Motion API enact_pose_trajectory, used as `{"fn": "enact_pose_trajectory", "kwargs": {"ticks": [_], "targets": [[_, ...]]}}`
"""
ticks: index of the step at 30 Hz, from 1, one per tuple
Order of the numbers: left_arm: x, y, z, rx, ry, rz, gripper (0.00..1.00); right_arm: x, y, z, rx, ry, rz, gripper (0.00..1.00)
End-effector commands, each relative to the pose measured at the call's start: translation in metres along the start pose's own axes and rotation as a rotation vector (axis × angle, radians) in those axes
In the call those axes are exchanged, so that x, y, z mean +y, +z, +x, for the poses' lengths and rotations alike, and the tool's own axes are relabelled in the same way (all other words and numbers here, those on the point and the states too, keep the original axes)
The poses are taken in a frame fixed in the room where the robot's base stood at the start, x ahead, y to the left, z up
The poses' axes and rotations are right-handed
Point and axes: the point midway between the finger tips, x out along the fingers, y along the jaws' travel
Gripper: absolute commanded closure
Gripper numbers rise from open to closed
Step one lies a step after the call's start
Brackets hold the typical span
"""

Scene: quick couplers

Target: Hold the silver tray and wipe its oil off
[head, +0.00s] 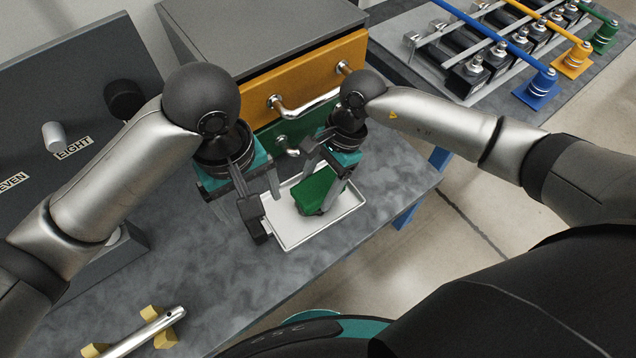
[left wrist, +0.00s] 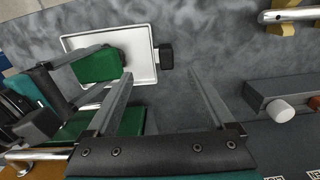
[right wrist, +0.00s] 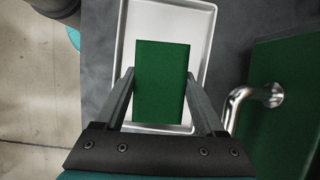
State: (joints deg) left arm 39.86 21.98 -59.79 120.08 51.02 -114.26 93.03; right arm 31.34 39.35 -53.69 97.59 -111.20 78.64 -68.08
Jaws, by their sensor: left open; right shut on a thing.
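The silver tray (head: 285,232) lies on the grey bench, a shallow pale rectangle with a raised rim. A dark handle block (left wrist: 166,55) sits at one end of it. My right gripper (head: 322,180) is shut on a green block (head: 316,194), held at or just over the tray; I cannot tell if it touches. The green block (right wrist: 160,85) fills the space between the fingers in the right wrist view and hides part of the tray (right wrist: 165,20). My left gripper (left wrist: 160,76) is open and empty, its fingers pointing toward the handle end.
A drawer unit with an orange drawer (head: 300,88) and a green drawer (head: 298,126) stands behind the tray; their metal handles stick out. A metal bar (head: 145,333) lies on yellow supports at front left. A labelled grey panel (head: 70,100) stands at left. Bench between is clear.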

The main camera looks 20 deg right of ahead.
Motion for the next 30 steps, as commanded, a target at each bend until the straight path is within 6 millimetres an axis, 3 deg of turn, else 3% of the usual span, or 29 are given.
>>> {"fn": "enact_pose_trajectory", "kwargs": {"ticks": [11, 30], "targets": [[-0.003, -0.001, 0.027, 0.006, -0.01, -0.007, 0.12, 0.0, 0.0, 0.0, 0.0, 0.0, 0.0, 0.73], [-0.005, -0.003, 0.112, 0.01, -0.013, -0.006, 0.12, 0.0, 0.0, 0.0, 0.0, 0.0, 0.0, 0.73]]}}
